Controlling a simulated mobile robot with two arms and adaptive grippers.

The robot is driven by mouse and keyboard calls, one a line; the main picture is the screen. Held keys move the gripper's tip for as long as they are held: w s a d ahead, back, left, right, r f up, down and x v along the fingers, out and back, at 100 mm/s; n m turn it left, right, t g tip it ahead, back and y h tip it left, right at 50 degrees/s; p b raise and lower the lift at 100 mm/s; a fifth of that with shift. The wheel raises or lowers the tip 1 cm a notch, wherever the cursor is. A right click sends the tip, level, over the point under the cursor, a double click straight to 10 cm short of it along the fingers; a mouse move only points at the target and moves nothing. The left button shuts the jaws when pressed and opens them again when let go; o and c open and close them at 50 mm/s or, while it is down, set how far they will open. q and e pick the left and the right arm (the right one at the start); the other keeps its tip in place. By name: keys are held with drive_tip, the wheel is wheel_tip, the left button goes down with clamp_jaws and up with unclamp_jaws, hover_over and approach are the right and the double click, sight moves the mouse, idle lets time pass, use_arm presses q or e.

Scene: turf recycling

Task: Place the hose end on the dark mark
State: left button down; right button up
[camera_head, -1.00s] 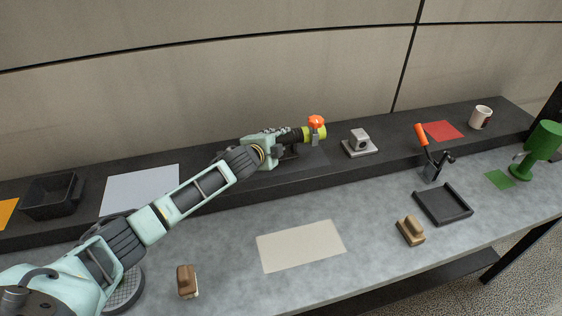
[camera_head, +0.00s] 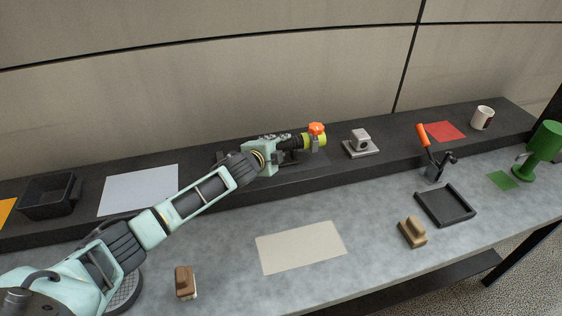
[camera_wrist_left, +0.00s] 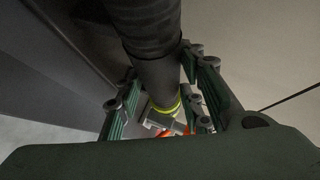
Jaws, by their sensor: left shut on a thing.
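The hose end (camera_head: 317,140) is a black ribbed hose with a yellow-green fitting and an orange knob. My left gripper (camera_head: 288,155) is shut on the black hose behind the fitting, over the raised dark shelf. In the left wrist view the hose (camera_wrist_left: 155,45) runs between the green-padded fingers (camera_wrist_left: 163,112), with the yellow ring and orange part beyond them. The dark mark (camera_head: 316,161) is a slightly darker patch on the shelf below the hose end, partly covered by my gripper. Whether the hose end touches it I cannot tell. My right gripper is out of view.
A grey block device (camera_head: 361,149) stands on the shelf just right of the hose end. An orange-handled clamp (camera_head: 433,172) and a black tray (camera_head: 464,213) are farther right. A pale sheet (camera_head: 182,183) lies left; the wall (camera_head: 250,80) is close behind.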

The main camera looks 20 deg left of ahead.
use_arm(q)
drive_tip(key=c, duration=1.1)
unclamp_jaws()
drive_tip(key=shift+f, duration=0.15)
drive_tip(key=o, duration=0.3)
drive_tip(key=shift+o, duration=0.2)
drive_tip(key=shift+s, duration=0.1)
drive_tip(key=v, duration=1.2)
